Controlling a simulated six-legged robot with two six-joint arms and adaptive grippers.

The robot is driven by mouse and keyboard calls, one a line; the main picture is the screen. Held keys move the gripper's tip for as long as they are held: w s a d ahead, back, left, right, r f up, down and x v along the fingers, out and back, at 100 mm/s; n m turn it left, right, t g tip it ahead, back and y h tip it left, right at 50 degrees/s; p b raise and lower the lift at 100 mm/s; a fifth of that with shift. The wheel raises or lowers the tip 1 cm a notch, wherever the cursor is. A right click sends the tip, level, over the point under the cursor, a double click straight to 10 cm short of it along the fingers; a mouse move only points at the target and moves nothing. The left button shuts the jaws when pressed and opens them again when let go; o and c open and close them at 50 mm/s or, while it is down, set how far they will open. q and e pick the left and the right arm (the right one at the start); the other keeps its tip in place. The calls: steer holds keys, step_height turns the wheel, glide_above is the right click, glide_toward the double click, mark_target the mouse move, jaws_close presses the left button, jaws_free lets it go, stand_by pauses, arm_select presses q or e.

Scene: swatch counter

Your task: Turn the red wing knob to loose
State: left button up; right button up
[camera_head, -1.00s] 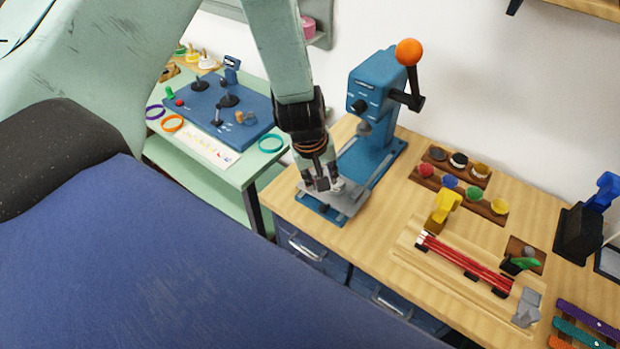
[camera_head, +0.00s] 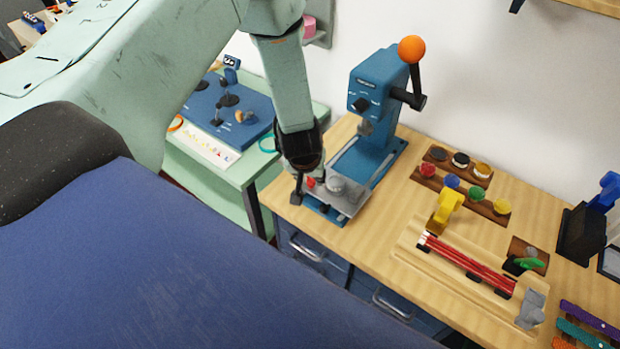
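The blue press (camera_head: 378,85) stands on the wooden counter, with a grey plate (camera_head: 352,198) on its base. A small red part (camera_head: 310,182), apparently the red wing knob, shows at the left end of that plate. My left gripper (camera_head: 307,190) comes down from above at that end. Its fingers look spread, one dark finger left of the red part and the other close on its right. I cannot tell whether they touch it. The gripper hides much of the knob, so its turn position is unclear. My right gripper is not in view.
The press lever has an orange ball (camera_head: 411,49). A green side table (camera_head: 240,170) with a blue board stands left, beyond a gap.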

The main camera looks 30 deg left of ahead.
arm_select(q)
steer(key=shift+w+f, duration=0.15)
steer(key=shift+f, duration=0.4)
steer(key=shift+r, duration=0.1)
jaws_close()
